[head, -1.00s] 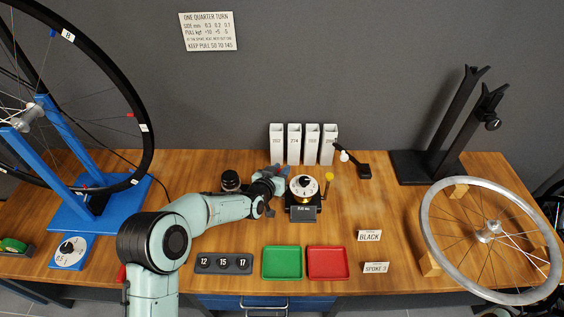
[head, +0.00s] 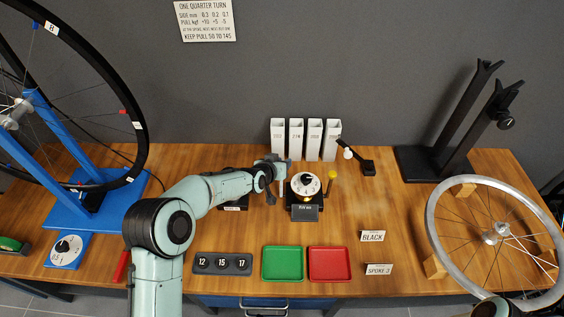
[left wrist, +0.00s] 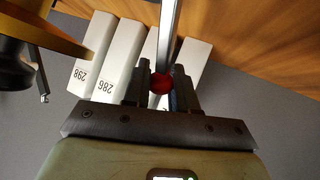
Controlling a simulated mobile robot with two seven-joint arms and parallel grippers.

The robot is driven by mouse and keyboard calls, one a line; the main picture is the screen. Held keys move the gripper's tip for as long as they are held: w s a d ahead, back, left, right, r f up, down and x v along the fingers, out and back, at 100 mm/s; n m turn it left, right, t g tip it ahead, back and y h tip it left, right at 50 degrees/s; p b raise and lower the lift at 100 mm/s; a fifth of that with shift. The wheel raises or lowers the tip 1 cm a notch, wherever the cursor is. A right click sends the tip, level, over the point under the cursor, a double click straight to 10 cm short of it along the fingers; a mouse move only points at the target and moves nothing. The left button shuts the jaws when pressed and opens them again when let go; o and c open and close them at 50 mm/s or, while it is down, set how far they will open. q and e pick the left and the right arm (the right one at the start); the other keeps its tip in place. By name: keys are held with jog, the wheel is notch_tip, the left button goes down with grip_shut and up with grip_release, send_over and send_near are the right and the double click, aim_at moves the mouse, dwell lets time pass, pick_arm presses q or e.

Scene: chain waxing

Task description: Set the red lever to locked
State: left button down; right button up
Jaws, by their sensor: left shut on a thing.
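My left gripper (head: 281,174) is beside the dial stand (head: 306,186), on its left side. In the left wrist view its two fingers (left wrist: 162,90) are closed around a small red knob (left wrist: 161,83). A straight silver bar (left wrist: 168,35) runs up the picture from the knob. I take the knob to be the end of the red lever. The fingers hide its sides, and I cannot see a locked mark. In the head view the arm and gripper hide the lever.
Several white numbered boxes (head: 296,140) stand just behind the gripper.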

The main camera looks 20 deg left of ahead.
pick_arm(q)
jog(key=shift+a+f, duration=0.1)
jog(key=c, duration=1)
grip_release()
jog(key=shift+s, duration=0.1)
jog(key=shift+p+v, duration=1.5)
jog(key=shift+v, duration=5.2)
pick_arm(e)
jog(key=shift+t, duration=0.4)
jog(key=shift+w+a+r, duration=0.25)
jog(key=shift+w+r, duration=0.2)
jog(key=shift+r, duration=0.35)
jog(key=shift+w+a+r, duration=0.2)
jog(key=shift+w+r, duration=0.2)
jog(key=shift+r, duration=0.4)
jog(key=shift+w+a+r, duration=0.25)
jog(key=shift+w+r, duration=0.2)
jog(key=shift+r, duration=0.35)
